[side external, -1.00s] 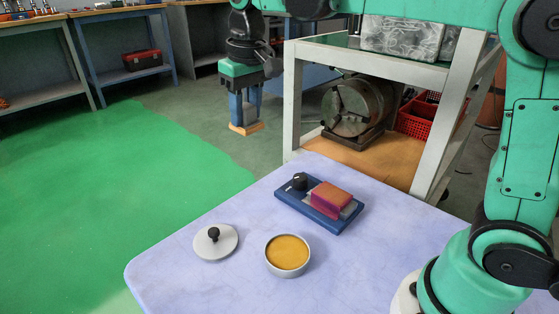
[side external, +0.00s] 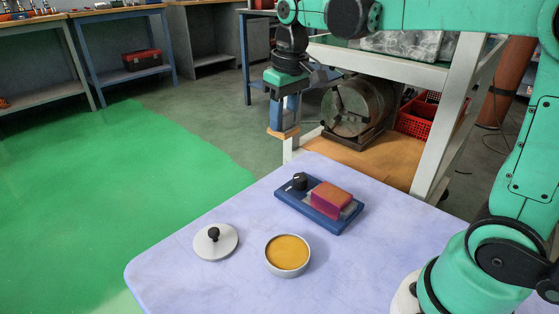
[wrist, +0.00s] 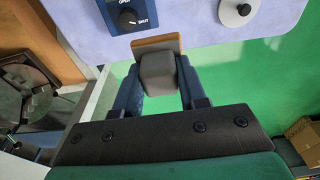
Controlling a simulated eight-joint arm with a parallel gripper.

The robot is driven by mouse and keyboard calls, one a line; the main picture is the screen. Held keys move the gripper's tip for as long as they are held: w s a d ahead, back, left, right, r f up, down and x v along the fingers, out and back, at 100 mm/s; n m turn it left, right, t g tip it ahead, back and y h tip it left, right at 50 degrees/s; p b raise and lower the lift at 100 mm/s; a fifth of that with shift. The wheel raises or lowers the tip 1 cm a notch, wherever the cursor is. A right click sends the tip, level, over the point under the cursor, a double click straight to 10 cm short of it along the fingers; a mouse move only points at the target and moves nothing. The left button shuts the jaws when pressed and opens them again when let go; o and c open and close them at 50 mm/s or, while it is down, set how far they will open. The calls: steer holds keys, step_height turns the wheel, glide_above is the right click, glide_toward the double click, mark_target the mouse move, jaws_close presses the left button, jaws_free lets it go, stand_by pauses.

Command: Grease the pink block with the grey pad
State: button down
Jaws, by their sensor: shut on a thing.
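My gripper (side external: 285,112) is shut on the grey pad, high beyond the table's far edge in the side view. The pad's grey body (wrist: 157,75) sits between the fingers in the wrist view, with a tan-orange face (side external: 282,133) underneath. The pink block (side external: 331,198) lies on a blue fixture (side external: 345,225) on the table, apart from the pad. Its top looks orange-red and its sides magenta. A round open tin (side external: 287,253) of yellow-orange grease stands in front of the fixture. The block is out of the wrist view.
A black knob (side external: 300,181) on the fixture appears turned to SHUT in the wrist view (wrist: 128,18). A grey lid (side external: 215,243) with a black handle lies left of the tin. A cart (side external: 430,150) stands behind the table. The table's front left is clear.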

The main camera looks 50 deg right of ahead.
glide_above(337, 188)
step_height(337, 188, down, 5)
steer(key=shift+f, duration=3.8)
steer(key=shift+a, duration=2)
steer(key=shift+d+f, duration=0.1)
steer(key=shift+d, duration=1.9)
steer(key=shift+s+a, duration=0.25)
steer(key=shift+a, duration=1.8)
steer(key=shift+d, duration=2)
step_height(337, 188, up, 8)
